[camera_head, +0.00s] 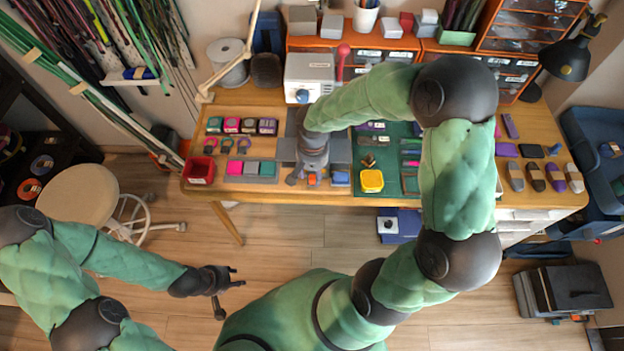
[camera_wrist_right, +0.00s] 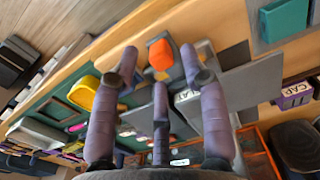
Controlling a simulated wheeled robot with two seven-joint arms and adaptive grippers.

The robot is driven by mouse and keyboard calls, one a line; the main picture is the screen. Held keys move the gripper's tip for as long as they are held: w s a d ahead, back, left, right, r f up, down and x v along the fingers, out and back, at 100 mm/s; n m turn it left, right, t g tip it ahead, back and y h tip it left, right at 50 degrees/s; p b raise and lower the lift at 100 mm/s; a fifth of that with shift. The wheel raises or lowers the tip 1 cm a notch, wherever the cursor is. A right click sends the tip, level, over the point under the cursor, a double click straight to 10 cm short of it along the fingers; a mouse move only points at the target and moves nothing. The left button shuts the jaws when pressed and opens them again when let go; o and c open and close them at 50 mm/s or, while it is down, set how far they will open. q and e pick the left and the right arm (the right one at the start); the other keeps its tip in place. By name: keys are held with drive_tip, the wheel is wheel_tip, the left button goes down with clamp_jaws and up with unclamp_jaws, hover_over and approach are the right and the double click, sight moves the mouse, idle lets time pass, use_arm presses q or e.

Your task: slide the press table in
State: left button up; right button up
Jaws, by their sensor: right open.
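The press, a grey machine (camera_head: 340,150), stands at the front middle of the workbench, largely hidden by my right arm. In the right wrist view its grey plates (camera_wrist_right: 240,85) lie to the right of my fingers. A small orange piece (camera_wrist_right: 160,55) sits on a grey part that looks like the press table (camera_wrist_right: 172,85); the orange piece also shows in the head view (camera_head: 312,180). My right gripper (camera_head: 304,176) is open over the press front, its fingers spread around the orange piece; contact is unclear. My left gripper (camera_head: 232,289) is open and empty, away from the bench.
A yellow box (camera_head: 372,181) stands on the green mat (camera_head: 391,157) right of the press. A red bin (camera_head: 199,170) and coloured blocks lie to the left. A white machine (camera_head: 308,75) stands behind. The floor before the bench is clear around a round stool (camera_head: 78,193).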

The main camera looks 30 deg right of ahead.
sight(313, 178)
drive_tip(key=shift+f+b, duration=0.4)
drive_tip(key=shift+f, duration=1.2)
clamp_jaws()
drive_tip(key=w+d, duration=0.1)
drive_tip(key=w, duration=0.1)
drive_tip(key=w+d, duration=0.2)
drive_tip(key=w, duration=0.1)
drive_tip(key=w+d, duration=0.1)
drive_tip(key=w, duration=0.1)
drive_tip(key=shift+w+d, duration=0.25)
drive_tip(key=shift+c, duration=0.3)
unclamp_jaws()
drive_tip(key=shift+o, duration=0.3)
drive_tip(key=shift+w+a, duration=0.1)
drive_tip(key=shift+a, duration=0.05)
